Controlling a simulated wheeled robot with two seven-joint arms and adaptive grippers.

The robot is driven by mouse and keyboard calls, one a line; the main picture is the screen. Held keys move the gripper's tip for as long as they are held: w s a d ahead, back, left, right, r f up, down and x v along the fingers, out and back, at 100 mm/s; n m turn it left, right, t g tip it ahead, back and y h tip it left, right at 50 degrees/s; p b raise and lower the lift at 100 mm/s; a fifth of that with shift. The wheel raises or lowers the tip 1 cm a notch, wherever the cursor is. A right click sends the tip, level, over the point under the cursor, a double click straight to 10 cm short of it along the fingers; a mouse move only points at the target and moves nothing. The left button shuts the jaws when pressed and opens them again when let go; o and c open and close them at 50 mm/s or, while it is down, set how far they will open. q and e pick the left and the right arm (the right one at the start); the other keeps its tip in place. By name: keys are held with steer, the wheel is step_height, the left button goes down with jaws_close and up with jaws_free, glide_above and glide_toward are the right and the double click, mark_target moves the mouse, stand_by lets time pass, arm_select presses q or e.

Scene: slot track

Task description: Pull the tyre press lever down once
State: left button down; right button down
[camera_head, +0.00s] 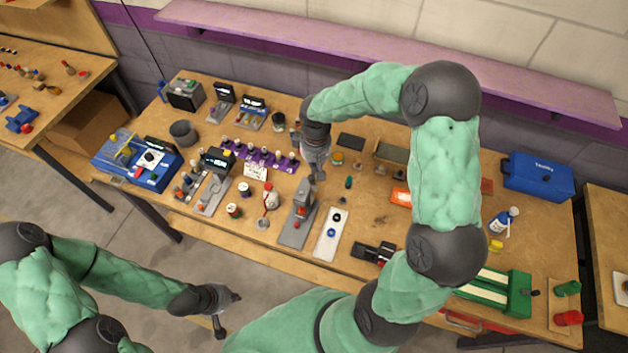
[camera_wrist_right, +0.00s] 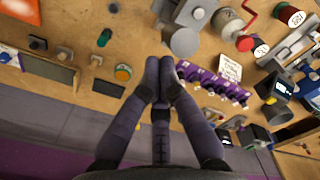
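The tyre press, a grey upright with a red part on a grey base plate (camera_head: 293,233), stands near the table's front edge in the head view. It also shows at the top of the right wrist view (camera_wrist_right: 197,14), with a round grey end (camera_wrist_right: 185,42) facing the camera. I cannot tell for certain which part is the lever. My right gripper (camera_head: 318,178) points down just behind the press's top; in the right wrist view its fingertips (camera_wrist_right: 161,62) are together, with nothing visible between them, apart from the round end. My left gripper (camera_head: 230,312) is open and empty, low in front of the table.
A white plate with round parts (camera_head: 331,235) lies right of the press. A purple rack (camera_head: 262,157) is behind left. A blue toolbox (camera_head: 538,177) stands far right. My right arm crosses above the table.

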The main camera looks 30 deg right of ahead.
steer(key=shift+f+b, duration=0.3)
steer(key=shift+f, duration=0.15)
steer(key=shift+s+a, duration=0.1)
steer(key=shift+a, duration=0.05)
